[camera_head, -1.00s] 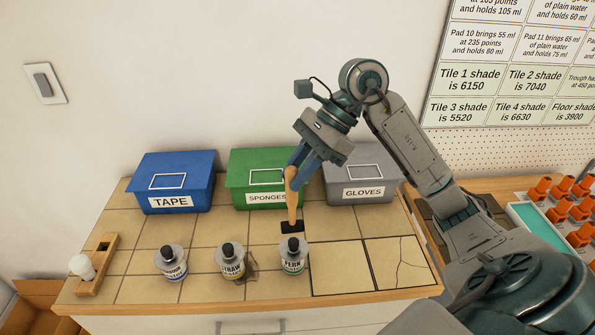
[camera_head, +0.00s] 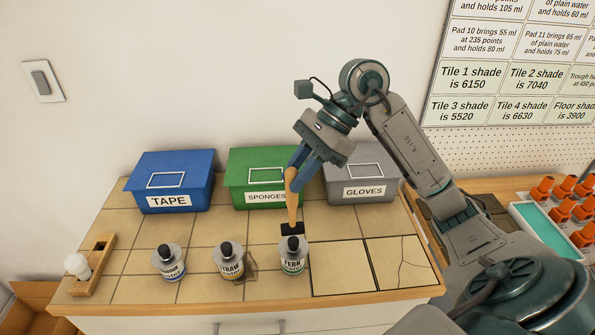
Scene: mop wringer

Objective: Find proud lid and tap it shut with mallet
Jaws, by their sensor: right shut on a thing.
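My right gripper (camera_head: 302,170) is shut on the wooden handle of a mallet (camera_head: 291,198), which hangs with its black head (camera_head: 292,229) down. The head is just behind the lid of the right can, labelled FERN (camera_head: 293,262); I cannot tell whether they touch. To its left stand a can labelled STRAW (camera_head: 229,264) and another can (camera_head: 169,267) with a partly readable blue label. Each can has a grey lid with a black knob. I cannot tell from here which lid sits proud. My left gripper is not in view.
Blue TAPE (camera_head: 172,182), green SPONGES (camera_head: 250,180) and grey GLOVES (camera_head: 360,180) bins stand along the back. A wooden holder (camera_head: 98,262) with a white piece is at the left. A cracked tile (camera_head: 400,262) lies at the right front. Orange items (camera_head: 565,208) fill the far right.

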